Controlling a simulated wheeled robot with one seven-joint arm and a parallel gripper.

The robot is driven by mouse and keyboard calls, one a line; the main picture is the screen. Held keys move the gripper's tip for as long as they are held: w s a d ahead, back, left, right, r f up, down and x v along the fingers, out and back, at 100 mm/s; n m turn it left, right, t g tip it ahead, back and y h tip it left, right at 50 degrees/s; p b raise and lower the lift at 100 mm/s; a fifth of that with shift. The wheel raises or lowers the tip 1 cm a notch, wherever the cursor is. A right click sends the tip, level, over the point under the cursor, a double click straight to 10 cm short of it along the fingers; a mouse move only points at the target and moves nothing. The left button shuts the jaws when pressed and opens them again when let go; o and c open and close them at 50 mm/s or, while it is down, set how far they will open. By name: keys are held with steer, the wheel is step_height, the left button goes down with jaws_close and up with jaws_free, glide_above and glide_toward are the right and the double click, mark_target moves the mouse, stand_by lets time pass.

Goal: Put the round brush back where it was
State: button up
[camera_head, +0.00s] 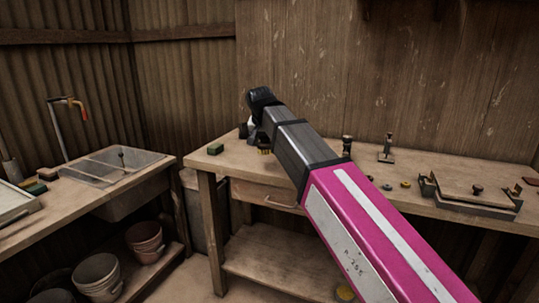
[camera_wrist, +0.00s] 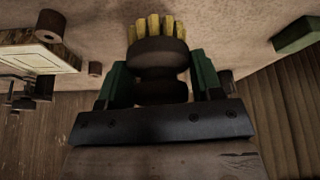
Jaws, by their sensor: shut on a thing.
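The round brush has a dark round body (camera_wrist: 158,58) and a ring of yellow bristles. In the wrist view it sits between the two green fingers of my gripper (camera_wrist: 155,82), which are shut on it, bristles pointing away from the wrist. In the head view, my arm reaches over the left part of the workbench (camera_head: 232,165). The yellow bristles (camera_head: 264,151) show just below my gripper, low over the bench top; the rest of the brush is mostly hidden. I cannot tell whether the bristles touch the wood.
A green block (camera_head: 216,149) lies at the bench's left end. A dark upright piece (camera_head: 347,146), a small metal stand (camera_head: 387,152), small round pieces (camera_head: 405,184) and the tile press (camera_head: 470,196) stand to the right. A sink (camera_head: 112,168) is at left, with pots (camera_head: 145,238) below.

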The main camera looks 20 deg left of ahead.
steer(key=w+f, duration=0.2)
steer(key=w, duration=0.1)
steer(key=shift+d, duration=0.35)
steer(key=shift+f, duration=2)
steer(key=shift+f, duration=0.15)
steer(key=o, duration=1)
steer(key=v, duration=1.2)
steer(key=shift+w+r, duration=0.1)
steer(key=shift+r, duration=0.15)
steer(key=shift+d, duration=0.1)
